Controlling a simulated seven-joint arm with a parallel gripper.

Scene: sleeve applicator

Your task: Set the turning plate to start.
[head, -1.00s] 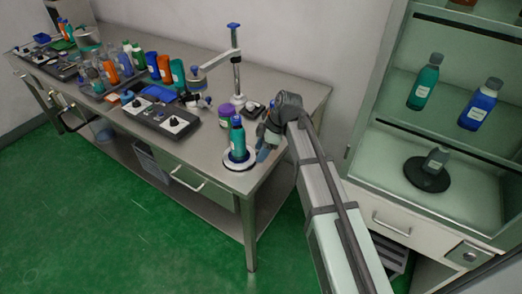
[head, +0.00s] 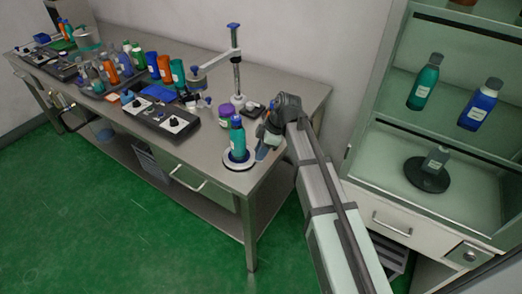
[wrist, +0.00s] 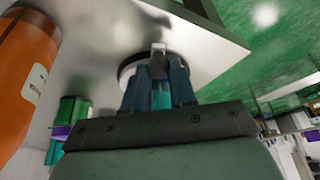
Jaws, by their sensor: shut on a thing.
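The turning plate (head: 229,164) is a round plate with a pale rim near the front right corner of the steel bench. A teal bottle with a blue cap (head: 238,142) stands upright on it. My gripper (head: 261,155) points down at the plate's right edge, beside the bottle. In the wrist view the fingertips (wrist: 158,60) are in front of the dark-edged plate (wrist: 127,72), closed around a small pale piece at its rim. Teal shows between the fingers; I cannot tell what it belongs to. The fingers hide part of the plate, and no start mark can be made out.
A purple jar (head: 227,112) stands behind the plate, and a stand with a swing arm (head: 237,75) is further back. A control box with knobs (head: 165,120) and several bottles fill the bench to the left. A shelf cabinet (head: 400,135) stands at the right.

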